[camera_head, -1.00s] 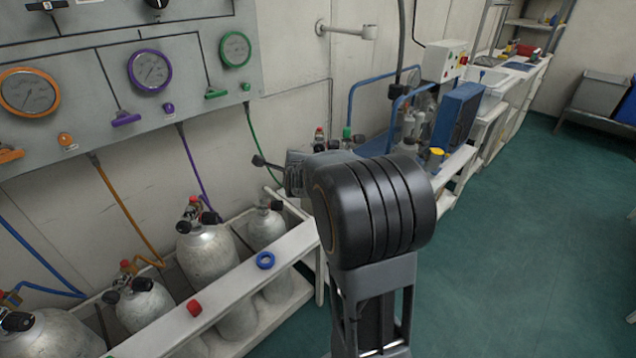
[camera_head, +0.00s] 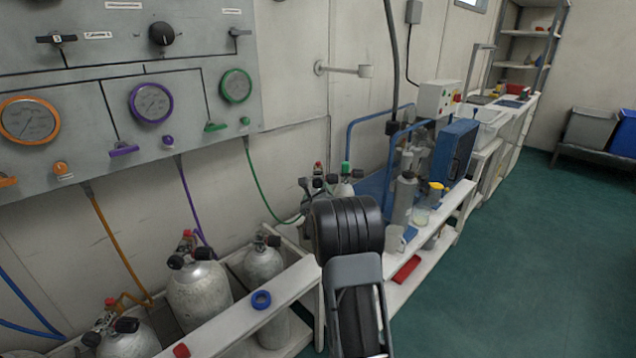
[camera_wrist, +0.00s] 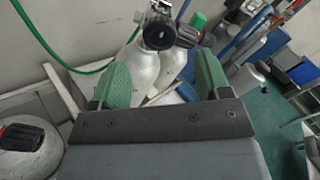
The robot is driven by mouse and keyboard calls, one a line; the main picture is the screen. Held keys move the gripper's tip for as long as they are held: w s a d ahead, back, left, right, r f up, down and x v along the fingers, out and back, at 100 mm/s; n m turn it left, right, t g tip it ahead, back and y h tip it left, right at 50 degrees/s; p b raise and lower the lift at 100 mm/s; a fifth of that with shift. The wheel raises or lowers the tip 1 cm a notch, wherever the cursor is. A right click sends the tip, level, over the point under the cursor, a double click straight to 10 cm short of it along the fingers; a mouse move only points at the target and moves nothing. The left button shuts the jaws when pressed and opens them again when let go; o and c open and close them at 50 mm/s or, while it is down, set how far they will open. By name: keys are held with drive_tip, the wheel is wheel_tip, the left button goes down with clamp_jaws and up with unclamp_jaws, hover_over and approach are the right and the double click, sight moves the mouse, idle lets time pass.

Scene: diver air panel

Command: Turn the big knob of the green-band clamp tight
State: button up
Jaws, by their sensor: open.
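The green hose (camera_head: 262,185) runs down from the panel to a cylinder valve beside my arm; it also shows in the wrist view (camera_wrist: 48,48). In the wrist view a round dark knob on a metal fitting (camera_wrist: 158,33) faces me atop a pale cylinder (camera_wrist: 138,72); it appears to be the clamp's big knob. No green band shows clearly. My gripper (camera_wrist: 163,82) is open and empty, with its green finger pads apart. The knob lies beyond the fingertips, between them in the picture; contact cannot be seen. In the head view my arm hides the gripper.
Several cylinders, one with a red-topped valve (camera_head: 187,236), stand left behind a white rail (camera_head: 225,328) bearing a blue ring (camera_head: 261,300). A bench with blue equipment (camera_head: 455,150) is beyond. Green floor (camera_head: 500,270) is clear at right.

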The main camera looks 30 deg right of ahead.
sight(318, 184)
drive_tip(key=shift+p+x, duration=0.5)
drive_tip(key=shift+x, duration=0.7)
drive_tip(key=shift+w+d+f+b, duration=0.15)
drive_tip(key=shift+w+d+b, duration=0.1)
drive_tip(key=shift+b, duration=0.1)
drive_tip(key=shift+b+x, duration=0.9)
drive_tip(key=shift+x, duration=1.25)
drive_tip(key=shift+a, duration=0.1)
drive_tip(key=shift+b, duration=0.75)
